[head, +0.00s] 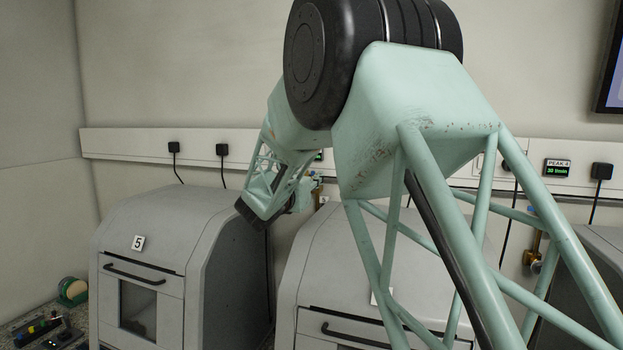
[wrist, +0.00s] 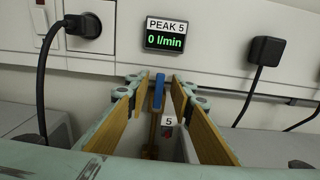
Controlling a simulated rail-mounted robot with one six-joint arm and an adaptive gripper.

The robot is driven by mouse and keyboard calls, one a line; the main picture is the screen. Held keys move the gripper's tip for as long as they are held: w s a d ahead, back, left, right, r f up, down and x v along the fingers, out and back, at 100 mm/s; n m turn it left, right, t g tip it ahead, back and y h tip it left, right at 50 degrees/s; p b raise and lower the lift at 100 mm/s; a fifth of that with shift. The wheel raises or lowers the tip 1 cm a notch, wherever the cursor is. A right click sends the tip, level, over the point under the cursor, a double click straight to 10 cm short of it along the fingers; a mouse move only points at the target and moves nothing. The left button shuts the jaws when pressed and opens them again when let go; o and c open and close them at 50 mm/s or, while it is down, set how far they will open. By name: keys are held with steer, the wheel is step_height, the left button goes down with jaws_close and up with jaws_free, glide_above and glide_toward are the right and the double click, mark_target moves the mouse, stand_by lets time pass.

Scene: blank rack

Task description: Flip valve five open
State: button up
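The blue handle (wrist: 158,94) of valve five points up the picture in the wrist view, above a brass stem (wrist: 153,128). A small label reading 5 (wrist: 168,122) is beside the stem. My gripper (wrist: 158,80) is open, with one tan-padded finger on each side of the handle and a gap visible on both sides. The display (wrist: 165,35) above reads PEAK 5, 0 l/min. In the head view my arm reaches to the wall behind the cabinets, and the valve at my gripper is too small to make out.
A cabinet marked 5 (head: 139,270) stands at the left, with another cabinet (head: 318,268) to its right. Black plugs (wrist: 85,27) and (wrist: 267,50) with hanging cables flank the display on the wall rail. Another display (head: 557,169) reads PEAK 4, 30 l/min.

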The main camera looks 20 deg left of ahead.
steer(key=s, duration=1.1)
steer(key=shift+s, duration=0.35)
